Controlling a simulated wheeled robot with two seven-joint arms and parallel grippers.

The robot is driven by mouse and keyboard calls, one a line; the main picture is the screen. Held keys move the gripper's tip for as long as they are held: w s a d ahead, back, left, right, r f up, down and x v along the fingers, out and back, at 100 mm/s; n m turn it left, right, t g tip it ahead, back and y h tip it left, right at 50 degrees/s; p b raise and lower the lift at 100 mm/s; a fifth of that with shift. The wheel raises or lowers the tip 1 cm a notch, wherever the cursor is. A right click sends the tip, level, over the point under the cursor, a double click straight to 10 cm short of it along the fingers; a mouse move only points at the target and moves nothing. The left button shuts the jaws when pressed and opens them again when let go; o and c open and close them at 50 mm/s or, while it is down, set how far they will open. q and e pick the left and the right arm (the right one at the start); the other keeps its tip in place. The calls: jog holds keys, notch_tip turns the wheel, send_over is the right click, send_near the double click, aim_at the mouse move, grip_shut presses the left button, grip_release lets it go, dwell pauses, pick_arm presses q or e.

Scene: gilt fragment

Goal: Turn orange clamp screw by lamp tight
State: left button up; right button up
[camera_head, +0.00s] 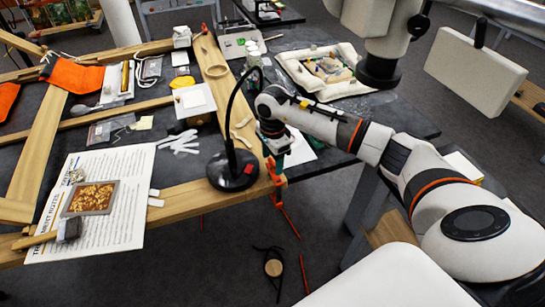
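The orange clamp (279,181) sits at the front right corner of the wooden frame, just right of the lamp. The lamp (232,182) has a round black base with a red patch and a thin curved black neck. My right gripper (272,160) points down directly above the clamp, its tips at or very close to the clamp's top. Whether it touches or grips the screw is too small to tell. The lower part of the clamp hangs below the frame's edge. My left gripper is not in view.
A printed sheet (122,200) with a gilt fragment (90,198) and a hammer-like tool (66,230) lies at the left. A padded tray (300,72) stands at the back right. Cords and a small round object (273,267) lie on the floor.

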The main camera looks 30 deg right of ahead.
jog(key=c, duration=1)
jog(key=shift+o, duration=0.2)
